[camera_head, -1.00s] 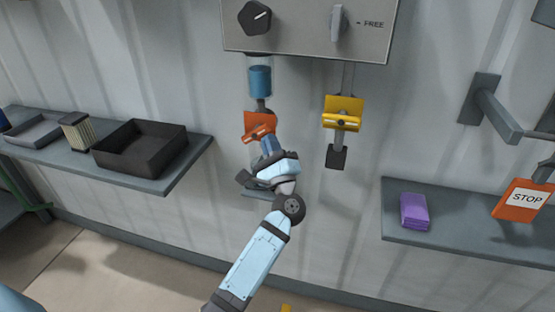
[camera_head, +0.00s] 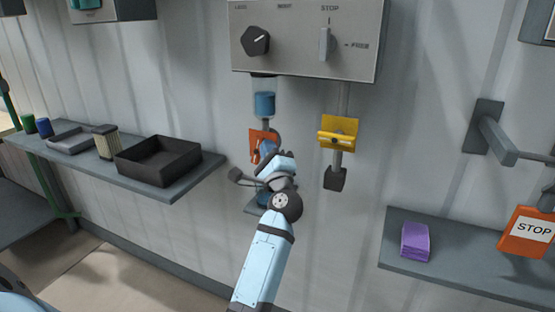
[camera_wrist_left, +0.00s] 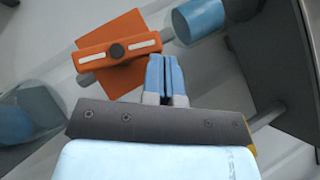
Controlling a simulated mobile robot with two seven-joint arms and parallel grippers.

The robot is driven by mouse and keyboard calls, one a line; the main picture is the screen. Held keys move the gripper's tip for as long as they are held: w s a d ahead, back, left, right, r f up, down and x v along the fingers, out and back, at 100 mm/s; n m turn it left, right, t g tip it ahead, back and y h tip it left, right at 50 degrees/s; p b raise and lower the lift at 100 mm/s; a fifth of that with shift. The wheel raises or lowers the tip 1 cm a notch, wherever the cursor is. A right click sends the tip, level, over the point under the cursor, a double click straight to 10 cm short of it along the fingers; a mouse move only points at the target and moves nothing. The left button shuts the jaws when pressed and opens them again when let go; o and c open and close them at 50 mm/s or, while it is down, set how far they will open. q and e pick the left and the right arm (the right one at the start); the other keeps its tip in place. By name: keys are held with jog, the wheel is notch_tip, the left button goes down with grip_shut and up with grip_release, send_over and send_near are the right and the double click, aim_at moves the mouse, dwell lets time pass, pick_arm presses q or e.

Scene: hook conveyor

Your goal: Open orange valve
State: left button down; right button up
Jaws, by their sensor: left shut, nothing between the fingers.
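The orange valve (camera_head: 257,138) sits on the left vertical pipe below the grey control box, partly hidden by my left gripper. In the left wrist view its orange handle (camera_wrist_left: 100,54), with a black hub and white strips, lies nearly in line with the pipe, in front of an orange plate (camera_wrist_left: 118,28). My left gripper (camera_head: 266,152) is at the valve. In the left wrist view its blue fingers (camera_wrist_left: 165,75) are shut and empty, close beside one end of the handle; whether they touch it I cannot tell. My right gripper is not in view.
A yellow valve (camera_head: 338,133) is on the pipe to the right. The control box (camera_head: 305,40) hangs above both. A left shelf (camera_head: 190,182) holds a black tray (camera_head: 158,160); a right shelf (camera_head: 455,268) holds a purple block (camera_head: 415,241) and STOP sign (camera_head: 528,231).

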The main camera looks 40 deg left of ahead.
pick_arm(q)
jog(key=shift+a+r+b, duration=0.25)
jog(key=shift+b, duration=0.1)
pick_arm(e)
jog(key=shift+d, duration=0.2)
pick_arm(q)
jog(key=shift+a+r, duration=0.1)
jog(key=shift+r, duration=0.15)
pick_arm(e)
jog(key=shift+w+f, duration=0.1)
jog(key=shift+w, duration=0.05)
pick_arm(q)
jog(key=shift+f, duration=0.1)
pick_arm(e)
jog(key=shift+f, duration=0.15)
